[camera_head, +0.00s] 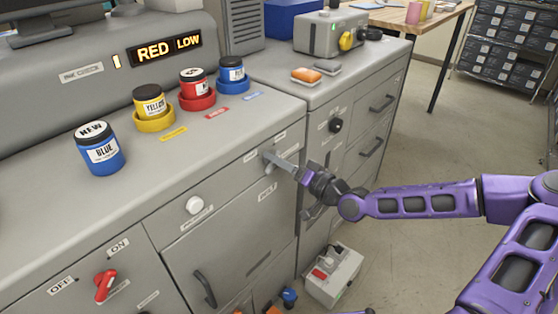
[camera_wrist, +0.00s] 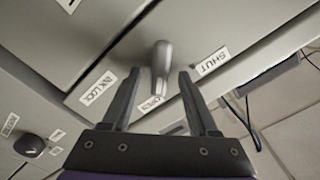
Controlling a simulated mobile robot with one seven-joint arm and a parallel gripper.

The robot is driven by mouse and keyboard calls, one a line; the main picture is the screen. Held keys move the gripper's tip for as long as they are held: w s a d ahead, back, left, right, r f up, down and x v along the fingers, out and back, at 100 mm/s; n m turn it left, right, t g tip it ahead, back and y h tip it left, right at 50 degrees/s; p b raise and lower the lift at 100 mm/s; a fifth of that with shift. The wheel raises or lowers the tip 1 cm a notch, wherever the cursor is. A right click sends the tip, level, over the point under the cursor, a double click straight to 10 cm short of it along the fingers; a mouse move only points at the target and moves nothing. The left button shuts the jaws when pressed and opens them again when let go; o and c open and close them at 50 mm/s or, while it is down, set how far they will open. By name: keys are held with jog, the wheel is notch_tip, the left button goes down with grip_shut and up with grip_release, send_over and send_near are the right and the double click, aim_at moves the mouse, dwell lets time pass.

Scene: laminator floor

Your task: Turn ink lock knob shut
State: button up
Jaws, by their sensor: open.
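The ink lock knob is a grey lever on the cabinet front, and it shows in the wrist view (camera_wrist: 161,58). Its narrow end lies beside the OPEN label (camera_wrist: 151,104). The SHUT label (camera_wrist: 213,61) is to its right and the INK LOCK label (camera_wrist: 97,88) to its left. My gripper (camera_wrist: 159,76) is open, with one finger on each side of the knob and a visible gap on both sides.
A white knob (camera_head: 194,205) and a red switch (camera_head: 104,286) are left on the cabinet front. Ink jars, including a new blue one (camera_head: 99,148), stand on top. A black knob (camera_head: 335,126) is right of my gripper. A grey box (camera_head: 333,275) stands on the floor below.

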jog(key=shift+c, duration=0.2)
grip_shut()
dwell(0.3)
jog(key=shift+s+a+n+b, duration=0.2)
jog(key=shift+n+b, duration=1.4)
jog(key=shift+n, duration=1.4)
jog(key=shift+s+a+n+b, duration=0.15)
jog(key=shift+n+b, duration=1.5)
jog(key=shift+n, duration=1.35)
jog(key=shift+s+a+n+b, duration=0.2)
jog(key=shift+n+b, duration=1.4)
jog(key=shift+n, duration=1.4)
